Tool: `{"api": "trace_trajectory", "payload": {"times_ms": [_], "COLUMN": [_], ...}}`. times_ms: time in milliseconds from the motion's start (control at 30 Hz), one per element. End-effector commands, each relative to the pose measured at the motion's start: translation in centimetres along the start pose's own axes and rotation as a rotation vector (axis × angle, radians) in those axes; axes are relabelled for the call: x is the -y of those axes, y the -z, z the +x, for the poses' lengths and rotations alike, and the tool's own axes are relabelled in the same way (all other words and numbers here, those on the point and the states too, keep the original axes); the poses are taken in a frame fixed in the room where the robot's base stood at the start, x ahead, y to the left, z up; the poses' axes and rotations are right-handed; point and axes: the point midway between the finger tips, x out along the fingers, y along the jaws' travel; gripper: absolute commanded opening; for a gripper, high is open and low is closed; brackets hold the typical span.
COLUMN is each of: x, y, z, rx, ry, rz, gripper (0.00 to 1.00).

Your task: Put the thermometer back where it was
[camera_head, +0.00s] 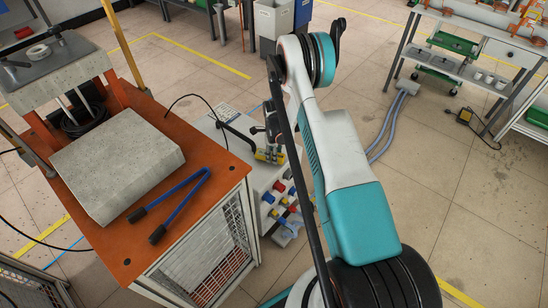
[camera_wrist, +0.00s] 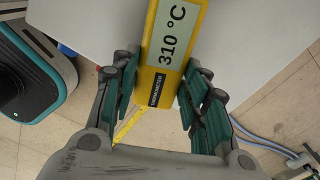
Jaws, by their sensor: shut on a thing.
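The yellow thermometer (camera_wrist: 182,45) reads 310 °C on its grey display in the wrist view. My gripper (camera_wrist: 160,82) is shut on it, with dark green-grey finger pads on both of its sides. In the head view the yellow thermometer (camera_head: 270,155) shows small at the end of my arm, partly hidden by it. It is over or at the pale grey box (camera_head: 264,187) beside the orange bench. I cannot tell whether it touches the box.
The orange bench (camera_head: 205,152) at left carries a grey block (camera_head: 117,160) and a blue-handled tool (camera_head: 181,205). A black cable arches near the bench's right edge. Coloured sockets (camera_head: 281,187) are on the box's front. Floor is open right of my arm, with grey hoses (camera_head: 392,125).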

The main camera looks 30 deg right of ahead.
Motion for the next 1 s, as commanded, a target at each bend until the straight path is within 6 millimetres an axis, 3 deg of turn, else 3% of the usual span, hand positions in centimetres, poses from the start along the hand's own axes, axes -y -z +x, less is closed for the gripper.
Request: {"api": "trace_trajectory", "payload": {"times_ms": [100, 400, 433, 500, 533, 867, 1000], "x": [0.0, 0.0, 0.0, 0.0, 0.0, 0.0, 0.0], "y": [0.0, 0.0, 0.0, 0.0, 0.0, 0.0, 0.0], "z": [1.5, 1.5, 1.6, 1.5, 1.5, 1.4, 0.2], "rx": [0.0, 0.0, 0.0, 0.0, 0.0, 0.0, 0.0], "ry": [0.0, 0.0, 0.0, 0.0, 0.0, 0.0, 0.0], "rz": [0.0, 0.0, 0.0, 0.0, 0.0, 0.0, 0.0], "gripper": [0.14, 0.14, 0.43, 0.59, 0.61, 0.61, 0.61]}}
